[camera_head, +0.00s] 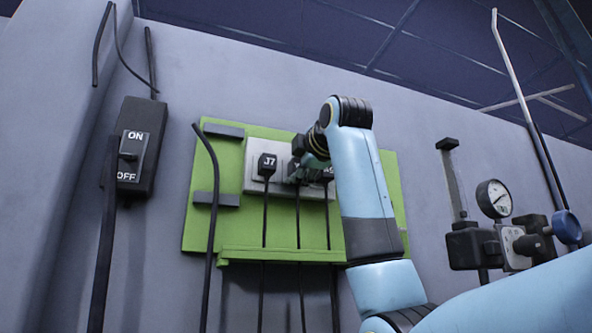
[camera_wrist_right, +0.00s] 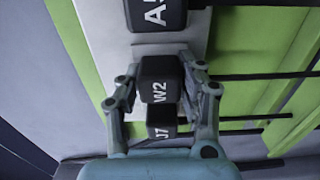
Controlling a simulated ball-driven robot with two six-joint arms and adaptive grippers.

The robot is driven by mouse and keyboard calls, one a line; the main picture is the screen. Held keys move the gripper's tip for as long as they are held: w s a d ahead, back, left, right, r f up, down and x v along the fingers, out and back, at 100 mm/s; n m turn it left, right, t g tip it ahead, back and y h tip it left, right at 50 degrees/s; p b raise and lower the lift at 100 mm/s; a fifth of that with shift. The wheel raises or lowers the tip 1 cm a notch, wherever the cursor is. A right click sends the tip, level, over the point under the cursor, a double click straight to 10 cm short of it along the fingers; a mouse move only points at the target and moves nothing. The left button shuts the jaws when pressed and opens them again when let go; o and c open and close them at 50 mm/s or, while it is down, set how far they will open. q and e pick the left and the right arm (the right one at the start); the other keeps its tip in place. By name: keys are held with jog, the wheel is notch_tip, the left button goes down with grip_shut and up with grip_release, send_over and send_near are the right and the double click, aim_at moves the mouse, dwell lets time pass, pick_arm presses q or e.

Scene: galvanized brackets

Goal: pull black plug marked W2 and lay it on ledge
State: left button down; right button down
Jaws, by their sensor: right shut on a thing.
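The black plug marked W2 (camera_wrist_right: 160,88) is between the two fingers of my right gripper (camera_wrist_right: 161,72) in the right wrist view, and the gripper is shut on it. In the head view my right gripper (camera_head: 309,158) covers much of the W2 plug (camera_head: 295,174), which sits at the pale socket strip (camera_head: 252,182). I cannot tell whether it is fully seated. Its cord hangs down. The ledge is likely the green shelf (camera_head: 285,254) along the board's lower edge; nothing lies on its visible part. My left gripper is not in view.
A black plug marked J7 (camera_head: 267,166) is left of W2; another, its mark starting with A (camera_wrist_right: 155,14), is on the other side. An ON/OFF switch box (camera_head: 135,148) hangs left. A gauge (camera_head: 493,198) and valve fittings stand right. Cords cross the ledge.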

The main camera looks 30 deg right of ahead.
jog(key=shift+s, duration=0.1)
jog(key=shift+b+v, duration=0.3)
jog(key=shift+v, duration=2.65)
jog(key=shift+a+f, duration=0.1)
